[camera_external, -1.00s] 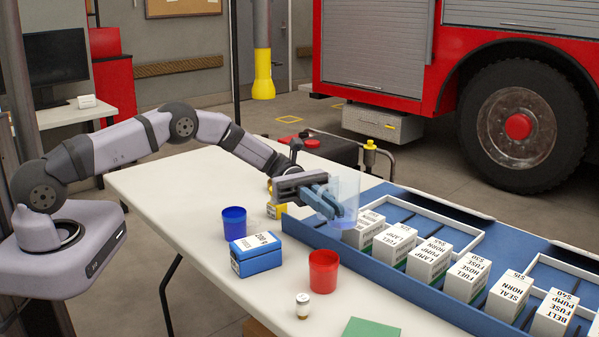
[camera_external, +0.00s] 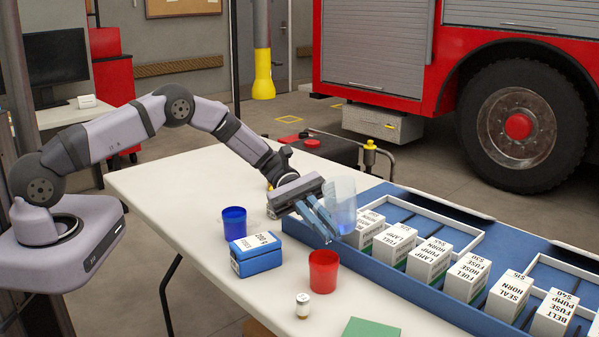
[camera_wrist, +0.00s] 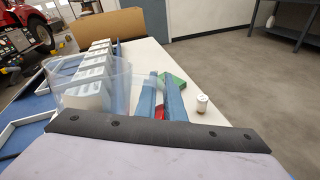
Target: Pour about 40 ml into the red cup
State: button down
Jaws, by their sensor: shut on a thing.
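My gripper (camera_external: 325,221) is shut on a clear pitcher (camera_external: 343,205) and holds it up near the blue tray's left end. A little bluish liquid seems to show low in the pitcher. The pitcher looks about upright; a slight tilt is hard to judge. In the wrist view the pitcher (camera_wrist: 92,88) is left of my blue fingers (camera_wrist: 160,98). The red cup (camera_external: 323,272) stands on the table in front of and below my gripper, apart from the pitcher. In the wrist view only a bit of the red cup (camera_wrist: 161,114) shows between the fingers. Its inside is hard to see.
A blue cup (camera_external: 234,224) and a blue-and-white box (camera_external: 255,254) stand left of the red cup. A small white jar (camera_external: 303,305) and a green pad (camera_external: 371,328) are in front. The blue tray (camera_external: 420,292) with several white boxes (camera_external: 428,262) fills the right side.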

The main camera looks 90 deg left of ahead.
jog(key=shift+w+a+f+m+t+y+p, duration=0.1)
jog(key=shift+a+f+m+y+p, duration=0.2)
jog(key=shift+m+y, duration=0.75)
jog(key=shift+w+a+f+m+t+y+p, duration=0.1)
jog(key=shift+f+m+y+p, duration=0.2)
jog(key=shift+m+y, duration=0.7)
jog(key=shift+w+a+f+m+t+y+p, duration=0.15)
jog(key=shift+m+y+p, duration=0.25)
jog(key=shift+m+y, duration=0.6)
jog(key=shift+a+n+y, duration=0.1)
jog(key=shift+n+y, duration=0.15)
jog(key=shift+w+a+r+m+t+y+b, duration=0.15)
jog(key=shift+a+r+m+t+y+b, duration=0.35)
jog(key=shift+b, duration=1.3)
jog(key=shift+a+f, duration=0.15)
jog(key=shift+f, duration=0.1)
jog(key=shift+w+a+y+b, duration=0.1)
jog(key=shift+a+y+b, duration=0.25)
jog(key=shift+a, duration=0.2)
jog(key=shift+a+f, duration=0.1)
jog(key=shift+w+a+f+b, duration=0.1)
jog(key=shift+w+a+b, duration=0.2)
jog(key=shift+a+b, duration=0.35)
